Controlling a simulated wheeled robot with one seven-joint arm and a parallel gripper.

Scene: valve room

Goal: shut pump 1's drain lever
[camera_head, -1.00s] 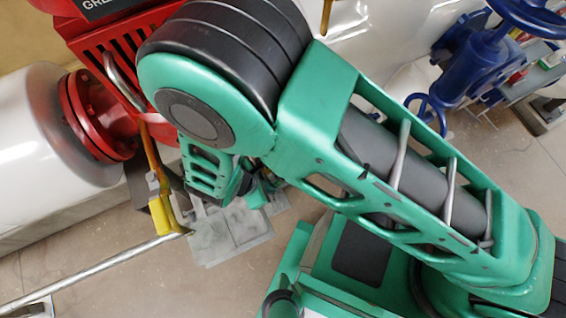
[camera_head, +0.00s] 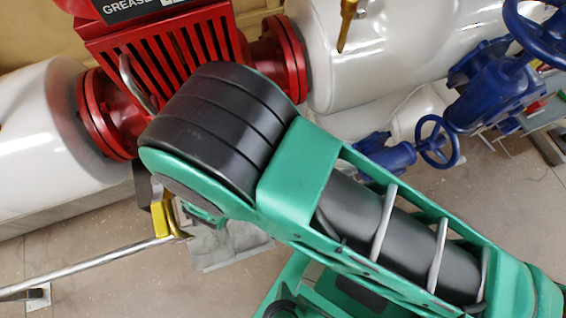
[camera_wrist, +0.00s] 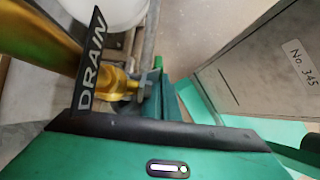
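In the wrist view a black DRAIN sign (camera_wrist: 90,65) stands tilted beside a gold-yellow pipe and valve fitting (camera_wrist: 120,86). The drain lever itself I cannot make out for sure. My gripper (camera_wrist: 168,102) shows as a green housing with a black edge, close in front of the fitting. Its fingertips are not clear, and I cannot tell whether it touches anything. In the head view my own green arm hides the gripper and most of the area below the red pump (camera_head: 165,55).
White pipes (camera_head: 40,120) flank the pump. Blue handwheel valves (camera_head: 490,85) stand at the right. A silver rail (camera_head: 90,265) with a yellow part (camera_head: 160,217) lies at lower left. A grey box marked No. 345 (camera_wrist: 270,70) is close on the right in the wrist view.

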